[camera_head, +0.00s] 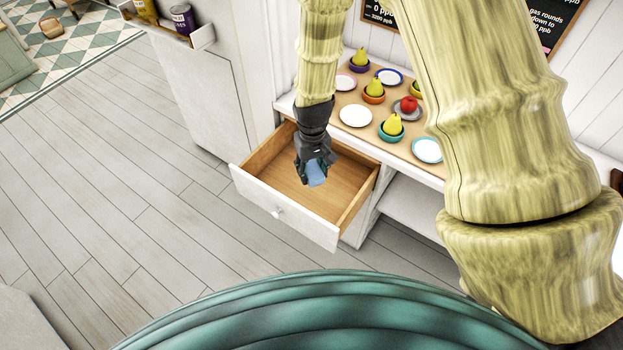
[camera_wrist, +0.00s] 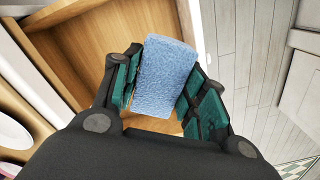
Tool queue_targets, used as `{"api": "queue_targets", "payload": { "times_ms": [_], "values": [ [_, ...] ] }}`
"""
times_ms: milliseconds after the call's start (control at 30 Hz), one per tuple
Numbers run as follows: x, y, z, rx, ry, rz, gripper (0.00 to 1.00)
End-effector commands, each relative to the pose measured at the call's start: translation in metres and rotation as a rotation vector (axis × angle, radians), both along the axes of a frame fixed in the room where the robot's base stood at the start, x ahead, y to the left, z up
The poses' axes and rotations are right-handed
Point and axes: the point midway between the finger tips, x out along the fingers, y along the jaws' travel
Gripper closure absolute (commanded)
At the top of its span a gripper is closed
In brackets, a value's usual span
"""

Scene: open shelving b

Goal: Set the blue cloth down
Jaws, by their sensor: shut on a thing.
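My gripper (camera_head: 316,165) is shut on the blue cloth (camera_head: 317,174) and holds it over the open drawer (camera_head: 348,187). In the wrist view the cloth (camera_wrist: 165,77) is a light blue, textured, folded piece between the teal fingers of my gripper (camera_wrist: 165,92). The drawer's bare wooden inside (camera_wrist: 92,48) shows behind it. The part of the drawer I see is empty. I cannot tell how high the cloth is above the drawer floor.
The counter (camera_head: 349,98) above the drawer bears several plates and small bowls with yellow pears, and a red apple (camera_head: 408,104) on a plate. An open shelf (camera_head: 412,205) lies right of the drawer. The plank floor (camera_head: 130,190) is clear at left.

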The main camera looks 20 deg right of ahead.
Motion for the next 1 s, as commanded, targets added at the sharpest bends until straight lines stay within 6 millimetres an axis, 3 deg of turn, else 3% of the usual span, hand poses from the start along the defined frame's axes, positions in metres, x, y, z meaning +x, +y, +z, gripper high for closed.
{"api": "queue_targets", "payload": {
  "times_ms": [33, 600, 800, 1000],
  "values": [
    [0.003, 0.000, -0.017, 0.002, -0.002, 0.030, 0.81],
    [0.042, -0.008, -0.101, 0.007, -0.002, 0.412, 0.81],
    [0.051, -0.013, -0.120, 0.003, -0.003, 0.518, 0.81],
    [0.056, -0.016, -0.127, 0.000, -0.003, 0.572, 0.81]
  ]
}}
